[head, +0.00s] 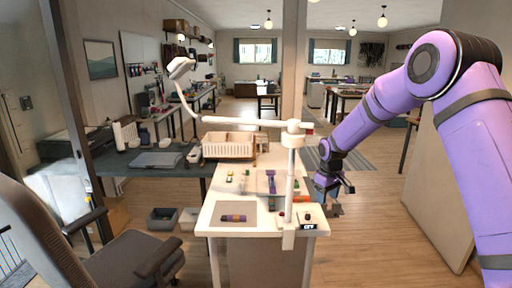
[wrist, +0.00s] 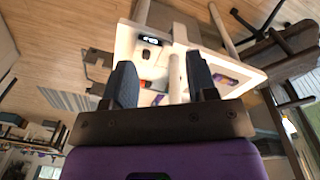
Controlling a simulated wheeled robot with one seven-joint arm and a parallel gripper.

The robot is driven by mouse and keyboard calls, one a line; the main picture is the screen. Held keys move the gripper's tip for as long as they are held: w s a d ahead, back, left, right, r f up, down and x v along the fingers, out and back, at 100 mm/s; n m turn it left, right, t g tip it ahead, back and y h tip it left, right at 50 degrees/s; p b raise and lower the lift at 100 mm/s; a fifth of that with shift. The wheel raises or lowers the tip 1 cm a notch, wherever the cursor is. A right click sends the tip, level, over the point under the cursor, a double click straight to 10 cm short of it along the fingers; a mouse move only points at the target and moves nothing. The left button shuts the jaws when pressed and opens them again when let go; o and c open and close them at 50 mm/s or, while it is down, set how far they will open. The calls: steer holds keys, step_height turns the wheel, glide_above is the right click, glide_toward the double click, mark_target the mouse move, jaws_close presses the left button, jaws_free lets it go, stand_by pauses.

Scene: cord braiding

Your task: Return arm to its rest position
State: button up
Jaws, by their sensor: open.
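My purple arm reaches in from the right in the head view. My gripper (head: 335,188) hangs just off the right edge of the white worktable (head: 219,245), beside the lamp post. In the wrist view my gripper (wrist: 160,85) shows two dark fingers set apart with nothing held between them. The worktable (wrist: 125,45) lies beyond the fingers there. A purple stand-like piece (head: 271,181) and several small coloured pieces lie on the table. A short multicoloured piece (head: 233,217) lies on a mat at the near left. Contact between my gripper and the table does not show.
A white lamp post (head: 291,185) with a long jointed arm (head: 230,121) rises from the table's right side. A cream basket (head: 228,146) stands at the back. An office chair (head: 130,245) is at the left. A pale panel (head: 440,190) stands at the right.

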steer(key=s+d+r+m+t, duration=0.1)
steer(key=s+d+r, duration=0.1)
steer(key=s+r, duration=0.8)
steer(key=s+d+r+m+t, duration=0.1)
steer(key=s+r+m, duration=0.1)
steer(key=s+r, duration=0.85)
steer(key=s+d+r+m+t, duration=0.1)
steer(key=s+r, duration=0.2)
steer(key=s, duration=0.9)
steer(key=s+d+r+m+t, duration=0.1)
steer(key=s+r+m, duration=0.1)
steer(key=s, duration=1.1)
steer(key=shift+d+r, duration=0.4)
steer(key=shift+r, duration=0.05)
